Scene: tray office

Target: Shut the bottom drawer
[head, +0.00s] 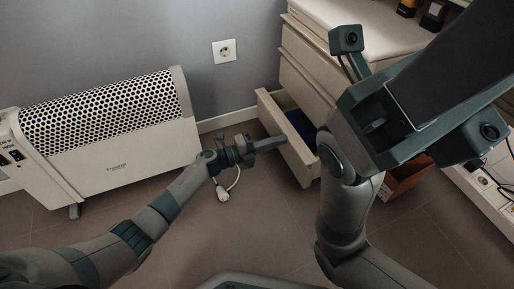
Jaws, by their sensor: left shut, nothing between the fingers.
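The bottom drawer (285,137) of the pale wood cabinet is pulled out. Its front panel faces left, and something dark blue (301,127) lies inside. My left gripper (280,143) is shut and empty, with its fingertips right at the outer face of the drawer front. I cannot tell whether they touch it. The drawers above it in the cabinet (305,65) look shut. Part of the drawer and cabinet is hidden behind my own body parts on the right. My right gripper cannot be made out.
A white heater (115,140) stands against the grey wall on the left. A white plug on a cord (223,193) shows just below my left gripper. A brown box (405,178) stands on the floor at right. Tiled floor in front of the drawer is clear.

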